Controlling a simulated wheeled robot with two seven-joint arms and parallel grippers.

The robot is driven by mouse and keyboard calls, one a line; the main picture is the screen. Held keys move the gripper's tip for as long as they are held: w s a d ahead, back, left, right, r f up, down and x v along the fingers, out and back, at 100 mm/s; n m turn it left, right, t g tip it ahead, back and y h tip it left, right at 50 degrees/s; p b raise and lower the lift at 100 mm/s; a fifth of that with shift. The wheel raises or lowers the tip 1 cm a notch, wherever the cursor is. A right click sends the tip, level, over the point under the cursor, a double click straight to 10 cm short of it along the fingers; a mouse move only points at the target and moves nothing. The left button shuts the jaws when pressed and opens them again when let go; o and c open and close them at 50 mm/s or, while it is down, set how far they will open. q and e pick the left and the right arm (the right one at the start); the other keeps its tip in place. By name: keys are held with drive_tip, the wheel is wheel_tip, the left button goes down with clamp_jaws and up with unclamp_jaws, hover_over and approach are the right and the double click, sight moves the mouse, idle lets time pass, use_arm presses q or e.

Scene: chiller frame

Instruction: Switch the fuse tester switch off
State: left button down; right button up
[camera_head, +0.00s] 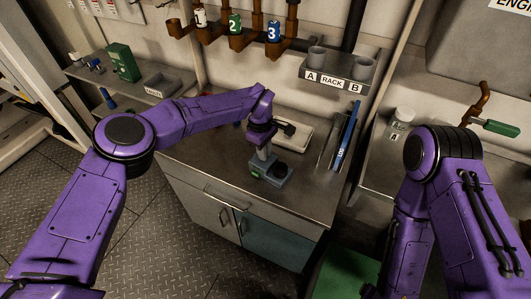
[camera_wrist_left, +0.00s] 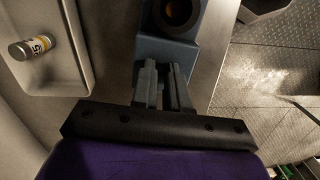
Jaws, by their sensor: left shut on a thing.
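The fuse tester (camera_head: 272,174) is a small blue-grey box with a dark round socket on top, standing on the steel counter. It also shows in the wrist view (camera_wrist_left: 168,50), with an orange-brown ring in its round socket. My left gripper (camera_head: 263,152) points down at the near-left part of the tester. In the wrist view its two grey fingers (camera_wrist_left: 163,82) are close together at the tester's edge, shut on the switch, which is mostly hidden between them. The switch's on or off position cannot be seen. My right arm shows at the right, but its gripper is out of view.
A pale tray (camera_head: 302,133) lies behind the tester; a small labelled cylinder (camera_wrist_left: 33,47) is in it in the wrist view. A blue binder (camera_head: 346,137) stands to the right. A rack (camera_head: 340,84) labelled A and B is on the wall above. The counter's front is clear.

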use_arm(q)
drive_tip(key=shift+w+a, duration=0.1)
drive_tip(key=c, duration=1.1)
unclamp_jaws()
drive_tip(key=shift+r, duration=0.4)
drive_tip(key=shift+w+a+r+b, duration=0.15)
drive_tip(key=shift+r+b, duration=0.3)
drive_tip(key=shift+r, duration=1.15)
drive_tip(key=shift+w+a+r+b, duration=0.15)
drive_tip(key=shift+r+b, duration=0.25)
drive_tip(key=shift+r, duration=1.2)
drive_tip(key=shift+a+r+b, duration=0.2)
drive_tip(key=shift+r+b, duration=0.25)
drive_tip(key=shift+r, duration=1.15)
